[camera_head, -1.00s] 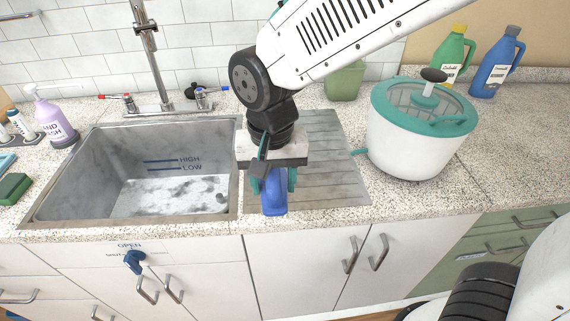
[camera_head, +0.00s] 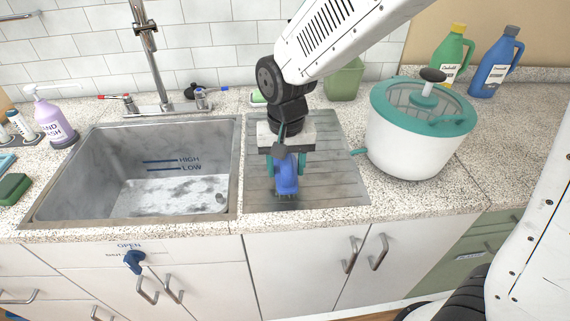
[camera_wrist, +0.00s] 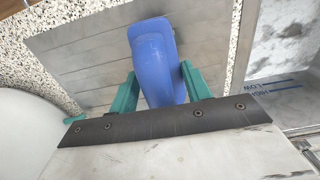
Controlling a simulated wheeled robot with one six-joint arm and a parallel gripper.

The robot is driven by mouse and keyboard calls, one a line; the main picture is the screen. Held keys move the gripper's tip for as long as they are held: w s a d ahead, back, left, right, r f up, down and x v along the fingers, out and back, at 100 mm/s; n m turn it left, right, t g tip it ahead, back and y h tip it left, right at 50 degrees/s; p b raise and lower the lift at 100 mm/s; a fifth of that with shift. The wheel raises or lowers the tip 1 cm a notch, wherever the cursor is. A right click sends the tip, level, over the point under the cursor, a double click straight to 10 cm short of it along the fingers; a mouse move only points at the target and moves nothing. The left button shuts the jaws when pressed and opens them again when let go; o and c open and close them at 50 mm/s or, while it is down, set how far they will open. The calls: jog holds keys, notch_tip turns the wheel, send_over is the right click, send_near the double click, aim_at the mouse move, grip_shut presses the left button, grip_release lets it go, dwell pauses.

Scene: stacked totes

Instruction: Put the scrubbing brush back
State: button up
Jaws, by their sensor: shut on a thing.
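The blue scrubbing brush (camera_head: 286,180) is in my gripper (camera_head: 287,168), over the grooved drainboard (camera_head: 340,185) right of the sink. Its dark bristles point down, close to the drainboard surface; I cannot tell whether they touch it. In the wrist view the smooth blue back of the brush (camera_wrist: 157,60) sits between the two green fingers (camera_wrist: 160,92), with the drainboard behind it. The fingers are shut on the brush.
The sink basin (camera_head: 85,185) is to the left, with a tall tap behind it. A white and teal salad spinner (camera_head: 410,140) stands close on the right. A green container (camera_head: 345,80) stands behind the drainboard. Green and blue jugs are at the back right.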

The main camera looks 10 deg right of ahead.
jog(key=o, duration=0.9)
jog(key=shift+f, duration=0.15)
notch_tip(320, 180, up, 12)
jog(key=shift+r, duration=0.2)
jog(key=s+d+r+t, duration=0.1)
jog(key=s+d+r, duration=0.1)
jog(key=s+d, duration=1.7)
jog(key=shift+d, duration=0.8)
